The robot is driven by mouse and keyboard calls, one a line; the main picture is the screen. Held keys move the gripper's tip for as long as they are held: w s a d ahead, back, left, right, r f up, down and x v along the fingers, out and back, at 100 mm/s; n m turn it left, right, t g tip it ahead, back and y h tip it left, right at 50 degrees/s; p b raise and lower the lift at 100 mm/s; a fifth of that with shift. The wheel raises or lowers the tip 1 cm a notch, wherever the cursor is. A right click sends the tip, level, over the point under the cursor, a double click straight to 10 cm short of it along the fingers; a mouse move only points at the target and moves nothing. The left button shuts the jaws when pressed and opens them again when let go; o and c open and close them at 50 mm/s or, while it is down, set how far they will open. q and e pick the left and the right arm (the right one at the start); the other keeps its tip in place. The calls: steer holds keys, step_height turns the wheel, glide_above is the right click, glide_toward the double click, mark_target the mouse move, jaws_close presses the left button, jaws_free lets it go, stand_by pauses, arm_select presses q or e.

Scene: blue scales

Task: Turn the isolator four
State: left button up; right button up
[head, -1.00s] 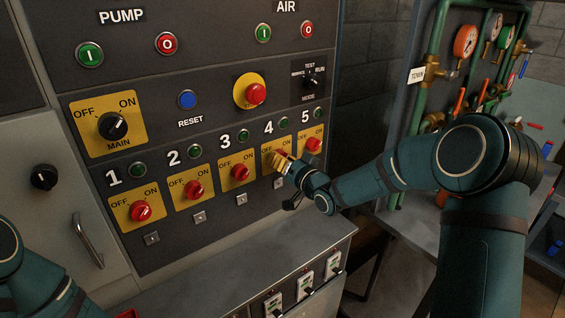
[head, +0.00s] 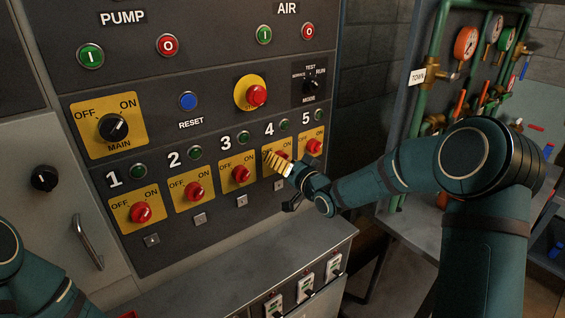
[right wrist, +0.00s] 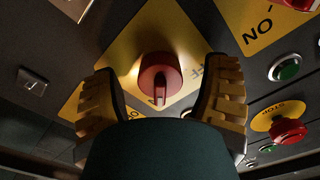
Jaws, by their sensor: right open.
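The panel carries a row of numbered red isolator knobs on yellow OFF/ON plates. Isolator four's red knob (head: 283,155) is partly hidden behind my right gripper (head: 279,163) in the head view. In the right wrist view the red knob (right wrist: 160,76), with its raised grip bar, sits on its yellow plate. The right gripper (right wrist: 161,105) has its yellow ridged fingers spread, one on each side of the knob, with visible gaps to it. Which label the knob points at I cannot tell. My left arm shows at the lower left; its gripper is out of the picture.
Isolator three (head: 241,174) and isolator five (head: 314,146) flank it closely. A red emergency stop (head: 257,95) sits above on a yellow disc. A grey ledge (head: 240,268) juts out below the panel. Green pipes with gauges (head: 467,42) stand to the right.

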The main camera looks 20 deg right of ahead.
steer(key=v, duration=1.2)
stand_by(0.3)
